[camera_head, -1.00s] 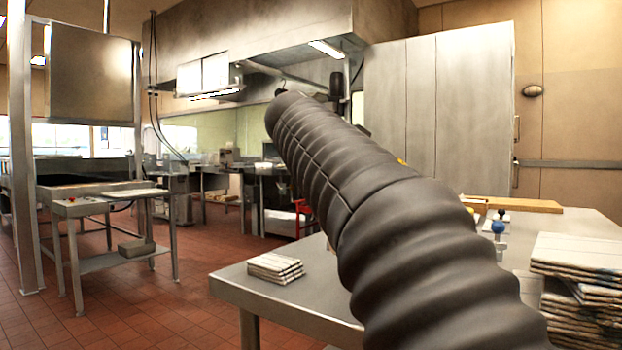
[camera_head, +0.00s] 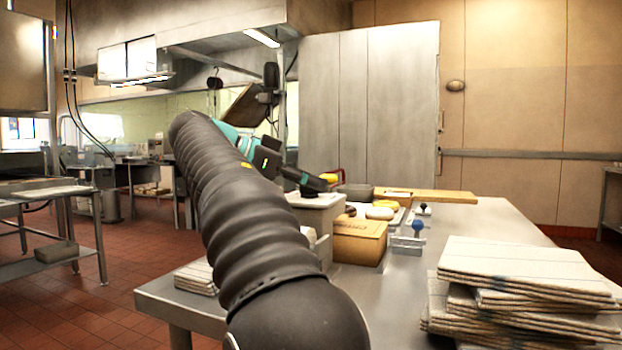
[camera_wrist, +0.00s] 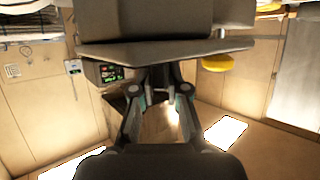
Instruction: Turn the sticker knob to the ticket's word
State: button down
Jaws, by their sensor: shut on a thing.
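A blue round knob (camera_head: 418,225) stands on a small pale base on the table, apart from my gripper. I cannot make out a ticket, its word or sticker markings.
A cardboard box (camera_head: 360,243) and a grey bin (camera_head: 315,208) stand near the table's middle. A small display with green characters (camera_wrist: 111,74) shows in the wrist view.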

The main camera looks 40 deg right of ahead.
jog(key=shift+f, duration=0.15)
jog(key=c, duration=1.2)
grip_release()
